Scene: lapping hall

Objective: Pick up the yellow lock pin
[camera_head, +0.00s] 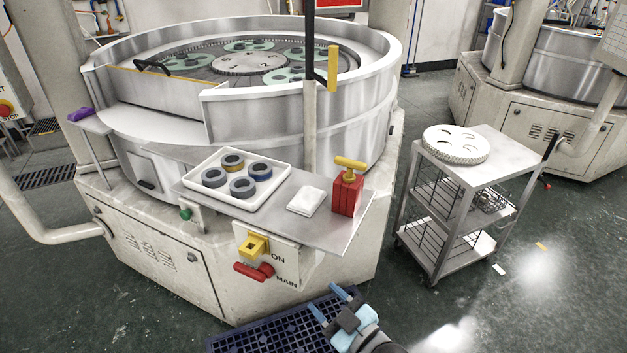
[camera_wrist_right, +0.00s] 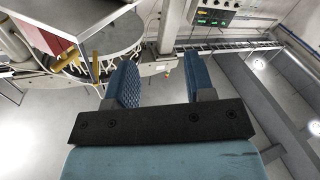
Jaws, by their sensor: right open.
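The yellow lock pin (camera_head: 350,164) has a T-shaped handle and stands upright in the top of a red block (camera_head: 346,194). The block sits near the right end of the grey shelf (camera_head: 338,232) at the front of the round machine. My right gripper (camera_head: 328,302) is open and empty, low in front of the machine, below and apart from the pin. In the right wrist view its two blue fingers (camera_wrist_right: 160,85) are apart with nothing between them. Red and yellow parts show at that view's upper left; I cannot tell surely which they are. My left gripper is not in view.
Left of the block lie a white pad (camera_head: 306,200) and a white tray (camera_head: 235,207) with several rings. A yellow and red switch (camera_head: 254,246) sits below the shelf. A black post rises behind the shelf. A metal cart (camera_head: 488,147) stands right; a blue crate (camera_head: 270,338) lies below.

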